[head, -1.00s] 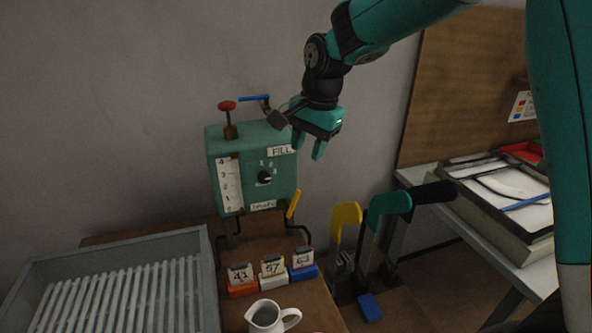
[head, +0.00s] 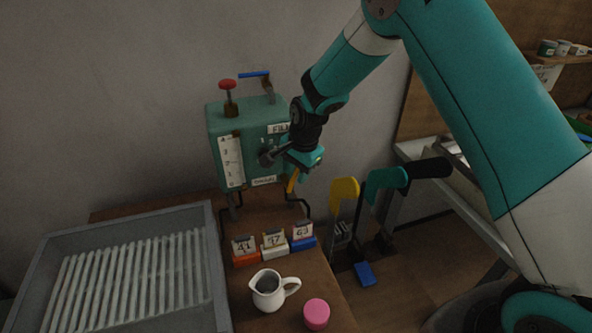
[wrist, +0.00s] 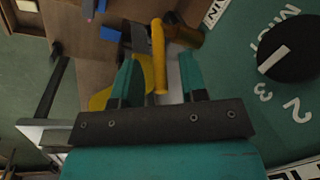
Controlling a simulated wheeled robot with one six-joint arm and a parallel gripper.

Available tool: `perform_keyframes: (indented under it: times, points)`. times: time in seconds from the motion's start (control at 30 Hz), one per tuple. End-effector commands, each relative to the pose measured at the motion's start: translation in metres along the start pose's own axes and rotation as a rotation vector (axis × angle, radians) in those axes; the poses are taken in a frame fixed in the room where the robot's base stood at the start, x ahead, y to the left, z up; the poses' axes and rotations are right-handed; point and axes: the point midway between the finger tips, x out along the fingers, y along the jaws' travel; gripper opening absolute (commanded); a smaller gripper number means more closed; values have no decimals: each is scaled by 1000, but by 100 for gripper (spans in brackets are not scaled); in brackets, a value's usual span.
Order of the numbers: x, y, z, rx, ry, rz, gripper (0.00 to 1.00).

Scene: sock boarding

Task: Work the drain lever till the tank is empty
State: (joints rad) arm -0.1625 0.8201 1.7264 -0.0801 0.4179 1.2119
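The green tank (head: 215,150) stands on the table against the wall, with a FILL label at its top right, a lower label likely reading DRAIN, and a white level scale (head: 231,162) on its front. The fluid level is too small to read. The yellow drain lever (head: 292,184) sticks up at the tank's lower right. My gripper (head: 303,172) is at the lever's top. In the wrist view the lever (wrist: 158,55) lies between the two teal fingers of my gripper (wrist: 158,80), with gaps on both sides. The dial (wrist: 290,52) shows at right there.
A red knob (head: 227,85) and a blue-handled valve (head: 255,74) top the tank. Numbered card holders (head: 273,246), a white jug (head: 267,291) and a pink cylinder (head: 316,312) stand in front. A grey ribbed tray (head: 212,255) fills the left. Yellow and green-handled tools stand right (head: 345,190).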

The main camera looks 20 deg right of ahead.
Motion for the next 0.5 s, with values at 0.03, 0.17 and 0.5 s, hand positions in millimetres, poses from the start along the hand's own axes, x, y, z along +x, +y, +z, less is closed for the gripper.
perform_keyframes:
  times: [0.03, 0.17, 0.5]
  points:
    - [4, 0, 0, 0, -1, 1, 39]
    - [12, 0, 0, 0, 0, 0, 39]
    - [13, 0, 0, 0, 0, -1, 25]
